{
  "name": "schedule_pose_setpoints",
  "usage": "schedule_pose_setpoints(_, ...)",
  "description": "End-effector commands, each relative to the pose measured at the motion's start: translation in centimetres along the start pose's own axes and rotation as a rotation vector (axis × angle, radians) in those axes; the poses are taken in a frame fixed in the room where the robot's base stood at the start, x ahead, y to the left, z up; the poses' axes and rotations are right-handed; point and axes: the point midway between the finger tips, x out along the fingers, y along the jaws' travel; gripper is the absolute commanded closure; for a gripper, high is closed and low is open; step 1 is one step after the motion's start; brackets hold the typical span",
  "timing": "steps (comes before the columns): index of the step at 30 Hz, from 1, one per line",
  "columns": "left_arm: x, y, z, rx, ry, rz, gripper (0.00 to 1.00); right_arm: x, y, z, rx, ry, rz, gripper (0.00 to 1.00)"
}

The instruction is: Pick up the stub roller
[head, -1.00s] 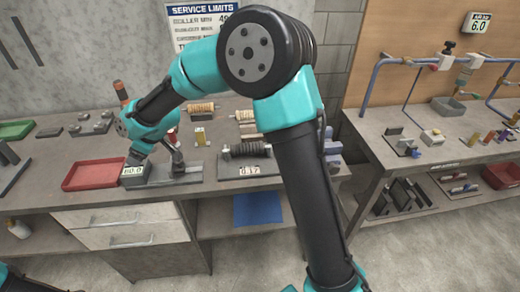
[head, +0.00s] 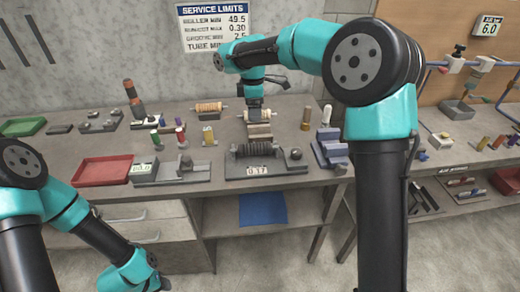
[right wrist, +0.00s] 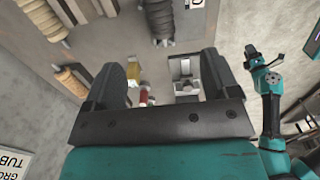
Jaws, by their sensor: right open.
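Two tan rollers lie at the back of the bench in the head view, one left (head: 208,107) and one right (head: 262,115). Both also show at the left of the right wrist view, one upper (right wrist: 38,15) and one lower (right wrist: 62,85). I cannot tell which is the stub roller. My right gripper (head: 254,103) points down above the bench and partly covers the right roller. In the right wrist view the gripper (right wrist: 160,85) is open and empty, with both rollers outside its fingers. My left gripper (head: 142,278) is low at the front left, its jaws unclear.
A dark ribbed roller (head: 255,150) sits on a fixture marked 0.17. A yellow block (head: 208,134) stands left of it. A red tray (head: 100,170) and a green tray (head: 22,126) are at the left. Blue blocks (head: 330,150) stand at the bench's right end.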

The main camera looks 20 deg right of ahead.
Motion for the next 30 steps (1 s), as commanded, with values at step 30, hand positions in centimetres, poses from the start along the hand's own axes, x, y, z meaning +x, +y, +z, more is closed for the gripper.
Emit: schedule_pose_setpoints(30, 0.0, 0.0, 0.0, 0.000, 0.000, 0.000, 0.57, 12.2, 0.0, 0.0, 0.002, 0.001, -0.001, 0.19)
